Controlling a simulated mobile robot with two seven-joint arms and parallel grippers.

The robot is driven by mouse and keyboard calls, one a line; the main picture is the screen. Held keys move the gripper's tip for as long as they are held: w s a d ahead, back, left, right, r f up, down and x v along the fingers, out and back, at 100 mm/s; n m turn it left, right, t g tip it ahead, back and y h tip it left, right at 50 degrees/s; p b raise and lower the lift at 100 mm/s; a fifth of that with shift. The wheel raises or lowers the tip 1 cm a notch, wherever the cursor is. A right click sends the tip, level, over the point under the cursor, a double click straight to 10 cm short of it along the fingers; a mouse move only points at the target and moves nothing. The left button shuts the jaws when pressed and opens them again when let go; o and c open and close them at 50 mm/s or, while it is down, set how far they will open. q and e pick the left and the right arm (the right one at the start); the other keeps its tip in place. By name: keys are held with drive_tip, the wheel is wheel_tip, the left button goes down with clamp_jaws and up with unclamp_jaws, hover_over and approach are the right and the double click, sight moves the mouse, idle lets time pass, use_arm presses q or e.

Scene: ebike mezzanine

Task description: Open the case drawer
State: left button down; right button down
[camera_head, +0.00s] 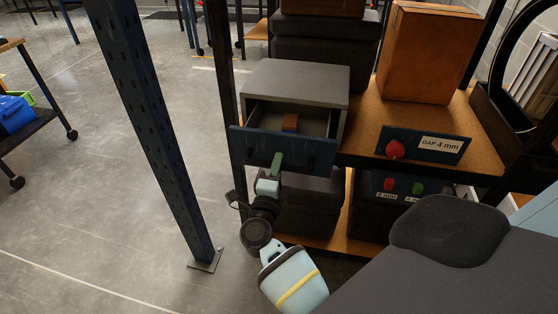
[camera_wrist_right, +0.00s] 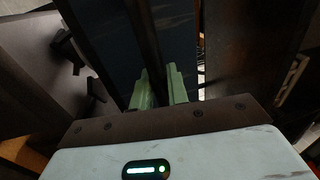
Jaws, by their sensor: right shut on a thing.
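The grey case (camera_head: 300,75) stands on the shelf in the head view. Its case drawer (camera_head: 252,145) has a dark blue front and is pulled partly out, so its inside shows from above. A small brown block (camera_head: 290,122) lies inside. In the right wrist view the fingers of my right gripper (camera_wrist_right: 160,88) are close together against a dark panel. My left gripper is not in view.
A dark blue post (camera_head: 150,120) stands left of the case. An orange-brown box (camera_head: 425,50) and a "GAP 4 mm" panel with a red knob (camera_head: 395,150) are on the shelf to the right. Dark cases sit below. The floor (camera_head: 90,210) at left is clear.

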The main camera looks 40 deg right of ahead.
drive_tip(key=shift+s+a, duration=0.2)
drive_tip(key=shift+a, duration=0.1)
drive_tip(key=c, duration=1.4)
unclamp_jaws()
drive_tip(key=shift+c, duration=0.2)
drive_tip(key=shift+f, duration=0.1)
